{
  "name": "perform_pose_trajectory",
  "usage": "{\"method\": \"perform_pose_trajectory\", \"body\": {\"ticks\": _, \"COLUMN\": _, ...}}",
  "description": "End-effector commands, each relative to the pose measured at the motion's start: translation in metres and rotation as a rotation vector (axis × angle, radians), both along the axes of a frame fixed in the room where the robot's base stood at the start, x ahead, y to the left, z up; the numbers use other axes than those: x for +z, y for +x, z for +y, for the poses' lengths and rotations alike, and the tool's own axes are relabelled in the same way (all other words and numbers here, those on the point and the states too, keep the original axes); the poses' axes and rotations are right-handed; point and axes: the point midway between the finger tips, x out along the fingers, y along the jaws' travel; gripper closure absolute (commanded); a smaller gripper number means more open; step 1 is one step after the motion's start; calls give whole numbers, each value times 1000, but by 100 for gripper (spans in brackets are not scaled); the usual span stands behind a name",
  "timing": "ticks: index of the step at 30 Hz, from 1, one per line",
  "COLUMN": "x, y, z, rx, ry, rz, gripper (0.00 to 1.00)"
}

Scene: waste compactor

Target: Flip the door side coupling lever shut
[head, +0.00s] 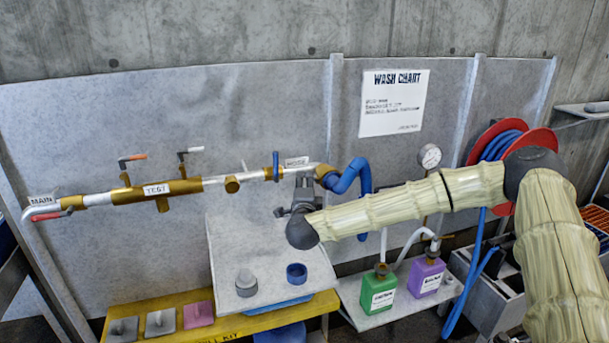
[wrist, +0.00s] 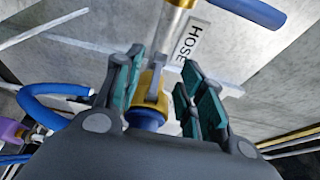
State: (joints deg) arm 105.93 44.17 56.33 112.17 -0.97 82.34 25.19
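The brass hose coupling (head: 326,174) joins the silver pipe end to a blue hose at the HOSE label (head: 297,161). In the wrist view the brass coupling (wrist: 146,84) lies between my finger pads, with a grey lever (wrist: 154,94) along it. I cannot tell whether this is the door side lever, or whether it is open or shut. My gripper (head: 301,182) is just below the coupling in the head view. In the wrist view my gripper (wrist: 163,85) is open, with teal pads on both sides of the coupling; contact is unclear.
The pipe runs left past the TEST section (head: 158,190) to the MAIN end (head: 42,207). The blue hose (head: 348,178) bends down right of the coupling. A sloped grey board (head: 240,260) is below my gripper. Green (head: 379,290) and purple (head: 426,277) bottles stand at right.

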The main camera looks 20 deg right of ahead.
Motion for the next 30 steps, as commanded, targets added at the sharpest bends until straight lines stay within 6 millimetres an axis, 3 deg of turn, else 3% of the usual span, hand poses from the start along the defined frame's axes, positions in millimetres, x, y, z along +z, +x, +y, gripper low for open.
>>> {"method": "perform_pose_trajectory", "body": {"ticks": 9, "x": 1, "y": 35, "z": -11, "rx": 0, "ry": 0, "rz": 1, "gripper": 61}}
{"method": "perform_pose_trajectory", "body": {"ticks": 21, "x": 0, "y": 41, "z": -13, "rx": 1, "ry": 0, "rz": 0, "gripper": 61}}
{"method": "perform_pose_trajectory", "body": {"ticks": 23, "x": 0, "y": 41, "z": -13, "rx": 1, "ry": -1, "rz": 0, "gripper": 68}}
{"method": "perform_pose_trajectory", "body": {"ticks": 28, "x": 0, "y": 41, "z": -13, "rx": 1, "ry": -1, "rz": 0, "gripper": 99}}
{"method": "perform_pose_trajectory", "body": {"ticks": 30, "x": -1, "y": 41, "z": -13, "rx": 1, "ry": -1, "rz": 0, "gripper": 100}}
